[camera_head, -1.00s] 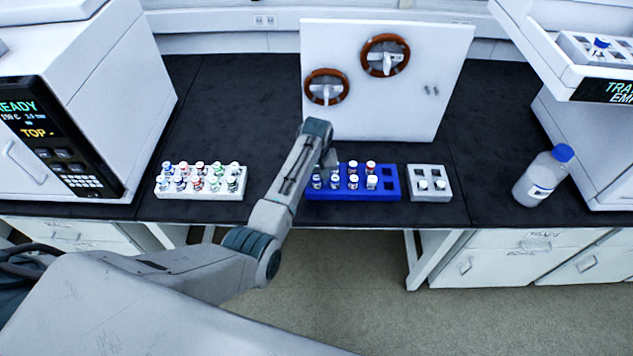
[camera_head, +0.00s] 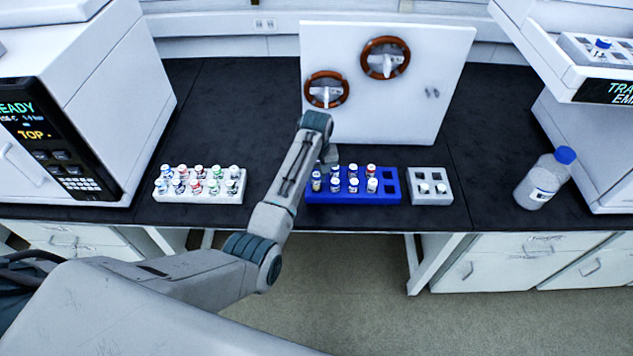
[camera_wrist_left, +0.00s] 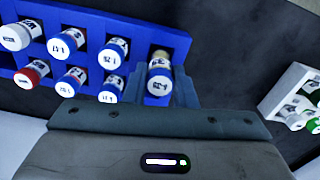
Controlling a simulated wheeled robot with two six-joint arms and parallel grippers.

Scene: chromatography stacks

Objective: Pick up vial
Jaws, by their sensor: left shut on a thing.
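A blue rack (camera_head: 350,198) on the black bench holds two rows of small capped vials. My left gripper (camera_wrist_left: 161,86) is shut around a vial (camera_wrist_left: 159,74) with a white-and-blue cap and a yellowish body, at the end of the rack. I cannot tell whether this vial is clear of its slot. The other blue-, red- and white-capped vials (camera_wrist_left: 65,43) stand beside it in the rack. In the head view my left gripper (camera_head: 326,163) reaches down over the rack's left end, and its fingertips are mostly hidden. My right gripper is not in view.
A white rack (camera_head: 200,198) full of vials stands left of the blue rack. A grey rack (camera_head: 431,172) with two vials is to its right. A white panel with two brown wheels (camera_head: 385,56) stands behind. A blue-capped bottle (camera_head: 545,178) is farther right.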

